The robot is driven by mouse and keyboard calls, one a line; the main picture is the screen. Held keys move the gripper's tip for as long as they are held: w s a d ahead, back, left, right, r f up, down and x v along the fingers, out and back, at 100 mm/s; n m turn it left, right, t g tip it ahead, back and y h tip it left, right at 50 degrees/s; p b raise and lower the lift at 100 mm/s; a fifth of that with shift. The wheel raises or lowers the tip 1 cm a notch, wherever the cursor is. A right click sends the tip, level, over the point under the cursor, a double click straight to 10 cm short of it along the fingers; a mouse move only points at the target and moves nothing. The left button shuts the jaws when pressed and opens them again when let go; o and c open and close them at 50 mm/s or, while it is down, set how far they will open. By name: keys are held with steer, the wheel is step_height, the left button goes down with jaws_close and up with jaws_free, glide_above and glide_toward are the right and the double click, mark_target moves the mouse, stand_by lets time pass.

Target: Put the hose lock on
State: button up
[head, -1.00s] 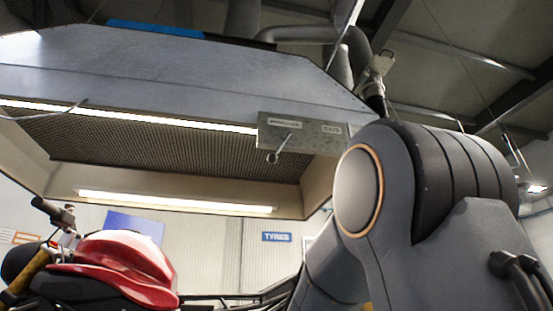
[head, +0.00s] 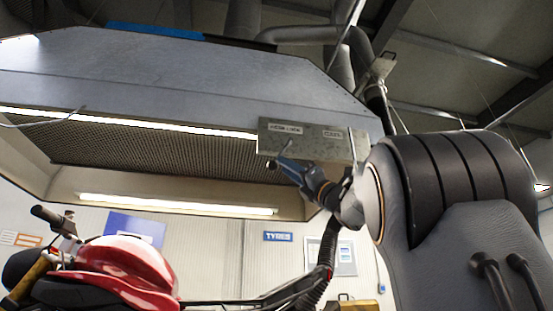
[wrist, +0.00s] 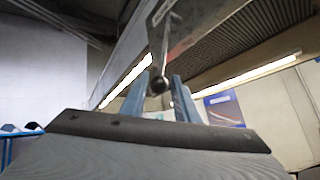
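The hose lock is a short metal lever (head: 289,146) on the face of a grey box (head: 310,145) at the hood's edge. The left label above it seems to read hose lock; the other label is too small to read surely. In the wrist view the lever (wrist: 160,45) hangs down and ends in a dark ball (wrist: 158,85). My gripper (head: 283,162) is at the lever in the head view and partly covers its lower end. In the wrist view its two blue fingers (wrist: 158,92) are apart, one each side of the ball, with gaps visible.
The large extraction hood (head: 170,80) spans above, with a lit strip (head: 175,204) under it. A red motorcycle (head: 120,265) stands lower left. A blue sign (head: 277,236) and a framed sheet (head: 345,258) are on the back wall.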

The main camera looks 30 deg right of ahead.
mark_target(280, 154)
steer(key=shift+p+x, duration=1.8)
steer(key=shift+x, duration=1.2)
steer(key=c, duration=0.6)
steer(key=shift+s+d+f, duration=0.1)
steer(key=shift+d, duration=0.15)
jaws_close()
